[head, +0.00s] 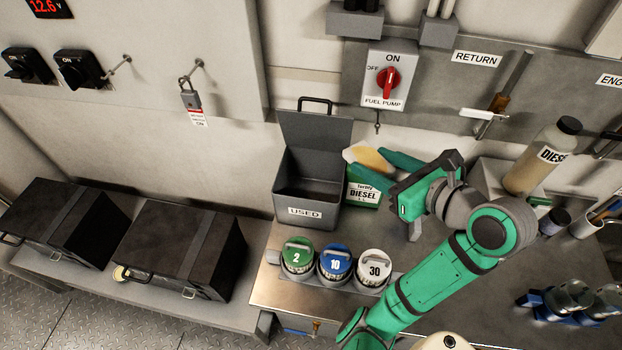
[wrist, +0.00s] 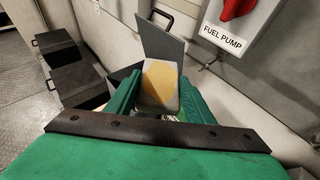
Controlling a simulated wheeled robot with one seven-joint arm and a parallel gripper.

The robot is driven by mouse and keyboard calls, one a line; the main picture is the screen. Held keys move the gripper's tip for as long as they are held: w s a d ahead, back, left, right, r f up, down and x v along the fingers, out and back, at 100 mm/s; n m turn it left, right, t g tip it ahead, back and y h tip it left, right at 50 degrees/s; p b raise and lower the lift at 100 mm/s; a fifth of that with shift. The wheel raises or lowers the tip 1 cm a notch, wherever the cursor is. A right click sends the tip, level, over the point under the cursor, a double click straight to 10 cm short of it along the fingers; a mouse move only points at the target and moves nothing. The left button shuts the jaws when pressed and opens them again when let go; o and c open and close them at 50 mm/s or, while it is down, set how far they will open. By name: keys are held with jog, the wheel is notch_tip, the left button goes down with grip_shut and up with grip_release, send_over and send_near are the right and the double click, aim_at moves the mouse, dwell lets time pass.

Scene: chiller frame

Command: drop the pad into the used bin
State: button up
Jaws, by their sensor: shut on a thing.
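My gripper (head: 376,163) is shut on a pad (head: 368,157), pale with a yellow-orange stained patch. In the wrist view the pad (wrist: 160,84) sits between the two green fingers (wrist: 158,98). The grey used bin (head: 303,212) has its lid (head: 315,138) raised and a USED label on its front. In the head view the pad is just right of the bin's opening, above a green diesel can. In the wrist view the bin's lid (wrist: 160,47) rises behind the pad, which hides much of the bin. The bin's inside looks dark; its floor cannot be made out.
The diesel can (head: 362,194) stands right beside the bin. Three lidded pots, green (head: 297,254), blue (head: 335,261) and white (head: 374,266), stand in front. A fuel pump switch (head: 389,83) is on the wall behind. A diesel bottle (head: 541,158) stands at right.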

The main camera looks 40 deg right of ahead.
aim_at(343, 155)
jog(key=x, duration=0.3)
jog(key=a+x, duration=0.1)
jog(key=x, duration=0.5)
jog(key=shift+w+a+f, duration=0.1)
jog(key=shift+a+f, duration=0.2)
jog(key=w+f, duration=0.4)
jog(key=f, duration=0.4)
jog(key=shift+w+a+f, duration=0.15)
jog(key=shift+w+f, duration=0.05)
jog(key=shift+f, duration=0.15)
jog(key=shift+f, duration=0.6)
jog(key=o, duration=1.2)
jog(key=shift+c, duration=0.2)
